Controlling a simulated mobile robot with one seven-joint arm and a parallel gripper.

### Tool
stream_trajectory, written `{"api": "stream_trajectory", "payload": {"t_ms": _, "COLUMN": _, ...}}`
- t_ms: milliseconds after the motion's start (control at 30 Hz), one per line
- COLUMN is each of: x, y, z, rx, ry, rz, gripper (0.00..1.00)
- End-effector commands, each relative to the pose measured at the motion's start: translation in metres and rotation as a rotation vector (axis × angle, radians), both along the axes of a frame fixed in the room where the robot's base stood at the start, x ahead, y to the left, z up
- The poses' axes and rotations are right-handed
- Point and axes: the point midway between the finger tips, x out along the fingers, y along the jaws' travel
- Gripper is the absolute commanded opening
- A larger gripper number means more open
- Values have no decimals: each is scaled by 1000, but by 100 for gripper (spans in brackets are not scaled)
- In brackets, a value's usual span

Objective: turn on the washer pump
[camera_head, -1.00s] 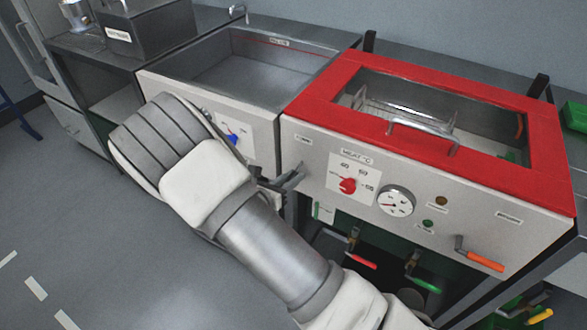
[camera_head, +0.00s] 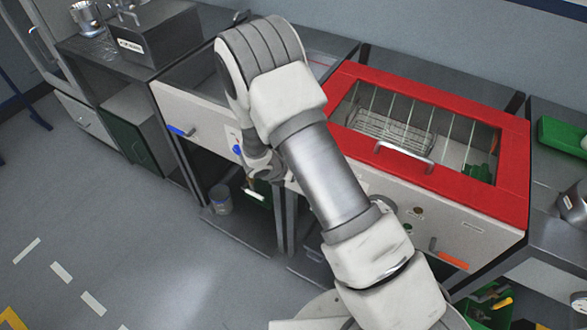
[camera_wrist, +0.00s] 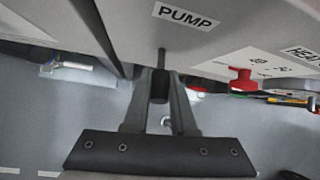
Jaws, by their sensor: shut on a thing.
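In the wrist view my gripper (camera_wrist: 160,88) is shut on the black pump switch (camera_wrist: 161,60), a short lever on the pale front panel. The label "PUMP" (camera_wrist: 186,17) is just above it. The fingers cover the switch's lower end. In the head view the washer has a red-framed glass lid (camera_head: 505,195), which is shut. My arm crosses in front of the panel's left part there and hides the pump switch and label.
A red heat knob (camera_wrist: 243,80) sits right of the switch. An orange lever (camera_head: 452,260) sticks out at the washer's right front. A blue lever (camera_head: 180,130) and blue knob (camera_head: 237,150) are on the left-hand unit. The floor at left is clear.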

Motion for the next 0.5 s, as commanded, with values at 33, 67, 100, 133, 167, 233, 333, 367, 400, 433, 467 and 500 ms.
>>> {"api": "stream_trajectory", "payload": {"t_ms": 33, "x": 0, "y": 0, "z": 8, "rx": 16, "ry": 21, "rz": -2, "gripper": 0}}
{"api": "stream_trajectory", "payload": {"t_ms": 67, "x": 0, "y": 0, "z": 8, "rx": 22, "ry": 30, "rz": -2, "gripper": 0}}
{"api": "stream_trajectory", "payload": {"t_ms": 100, "x": 0, "y": -1, "z": 8, "rx": 31, "ry": 45, "rz": -1, "gripper": 0}}
{"api": "stream_trajectory", "payload": {"t_ms": 133, "x": 0, "y": 0, "z": 9, "rx": 38, "ry": 55, "rz": -2, "gripper": 0}}
{"api": "stream_trajectory", "payload": {"t_ms": 167, "x": 1, "y": 0, "z": 9, "rx": 44, "ry": 64, "rz": -2, "gripper": 0}}
{"api": "stream_trajectory", "payload": {"t_ms": 233, "x": 1, "y": -1, "z": 9, "rx": 55, "ry": 82, "rz": -2, "gripper": 0}}
{"api": "stream_trajectory", "payload": {"t_ms": 333, "x": 2, "y": -1, "z": 9, "rx": 70, "ry": 104, "rz": -1, "gripper": 0}}
{"api": "stream_trajectory", "payload": {"t_ms": 367, "x": 2, "y": -1, "z": 9, "rx": 74, "ry": 109, "rz": 0, "gripper": 0}}
{"api": "stream_trajectory", "payload": {"t_ms": 400, "x": 2, "y": -1, "z": 9, "rx": 78, "ry": 115, "rz": 0, "gripper": 0}}
{"api": "stream_trajectory", "payload": {"t_ms": 433, "x": 2, "y": -1, "z": 9, "rx": 80, "ry": 120, "rz": 0, "gripper": 0}}
{"api": "stream_trajectory", "payload": {"t_ms": 467, "x": 2, "y": -1, "z": 8, "rx": 82, "ry": 123, "rz": 0, "gripper": 0}}
{"api": "stream_trajectory", "payload": {"t_ms": 500, "x": 2, "y": -1, "z": 8, "rx": 85, "ry": 127, "rz": -1, "gripper": 0}}
